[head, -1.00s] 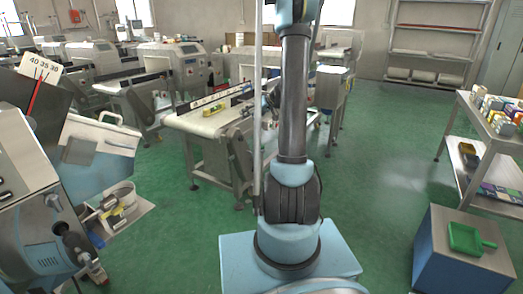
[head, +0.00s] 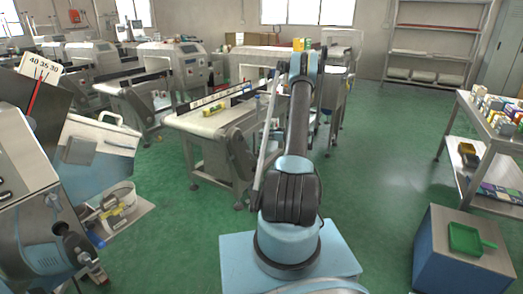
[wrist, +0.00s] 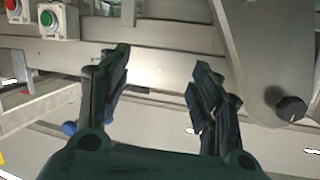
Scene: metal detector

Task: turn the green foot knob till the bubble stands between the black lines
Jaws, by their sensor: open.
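My gripper (wrist: 160,95) is open and empty in the wrist view, its two dark fingers apart before a metal machine frame (wrist: 155,68). In the head view my arm hides it. A small yellow object, perhaps the level (head: 212,108), lies on the left end of the conveyor (head: 200,122); its bubble and black lines are too small to make out. I cannot pick out the green foot knob. A blue knob (wrist: 69,128) shows left of the fingers and a black knob (wrist: 291,108) to their right, both apart from the gripper.
A red button (wrist: 12,5) and a green button (wrist: 47,19) sit on boxes at upper left in the wrist view. A shelf cart (head: 490,140) and a blue box with a green tray (head: 466,239) stand right. Green floor (head: 380,185) lies clear between.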

